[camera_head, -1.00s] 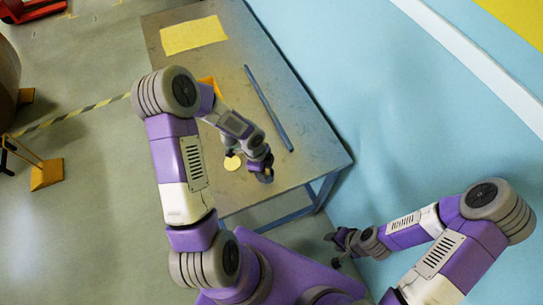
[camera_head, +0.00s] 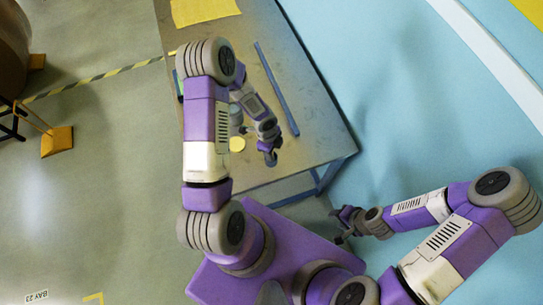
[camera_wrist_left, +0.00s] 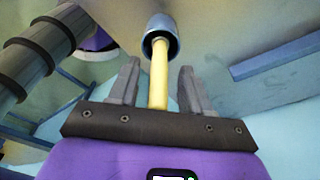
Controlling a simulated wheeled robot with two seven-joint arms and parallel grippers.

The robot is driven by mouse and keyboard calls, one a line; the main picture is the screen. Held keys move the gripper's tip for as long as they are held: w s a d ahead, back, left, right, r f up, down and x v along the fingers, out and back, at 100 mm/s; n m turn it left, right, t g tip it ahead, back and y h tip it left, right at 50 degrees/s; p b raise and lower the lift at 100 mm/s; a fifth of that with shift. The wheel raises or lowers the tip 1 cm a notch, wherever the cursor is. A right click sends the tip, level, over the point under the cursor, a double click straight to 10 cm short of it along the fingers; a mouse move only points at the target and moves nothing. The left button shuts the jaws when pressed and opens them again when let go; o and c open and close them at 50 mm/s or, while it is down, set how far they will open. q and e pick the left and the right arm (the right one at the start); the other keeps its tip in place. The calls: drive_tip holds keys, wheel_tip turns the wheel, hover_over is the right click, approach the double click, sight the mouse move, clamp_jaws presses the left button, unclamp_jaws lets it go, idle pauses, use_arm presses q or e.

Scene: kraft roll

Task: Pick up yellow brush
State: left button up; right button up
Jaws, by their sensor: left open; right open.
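In the left wrist view, a yellow rod (camera_wrist_left: 158,88), apparently the handle of the yellow brush, lies between the two fingers of my open left gripper (camera_wrist_left: 160,68). Its far end meets a shiny blue-grey cylinder (camera_wrist_left: 162,28); I cannot tell whether that is part of the brush or a holder. The fingers stand apart on both sides of the rod. In the head view, my left gripper (camera_head: 271,157) is over the near right part of the table, and the brush cannot be made out there. My right gripper (camera_head: 340,226) is open and empty, off the table's near right corner.
The grey metal table (camera_head: 310,135) has a long blue bar (camera_head: 277,88) on its right side and a yellow sheet (camera_head: 205,10) at the back. My left arm covers the table's left side.

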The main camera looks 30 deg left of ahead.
use_arm(q)
drive_tip(key=shift+s+r, duration=0.1)
drive_tip(key=shift+s, duration=0.1)
drive_tip(key=shift+w, duration=0.15)
drive_tip(key=c, duration=0.5)
clamp_jaws()
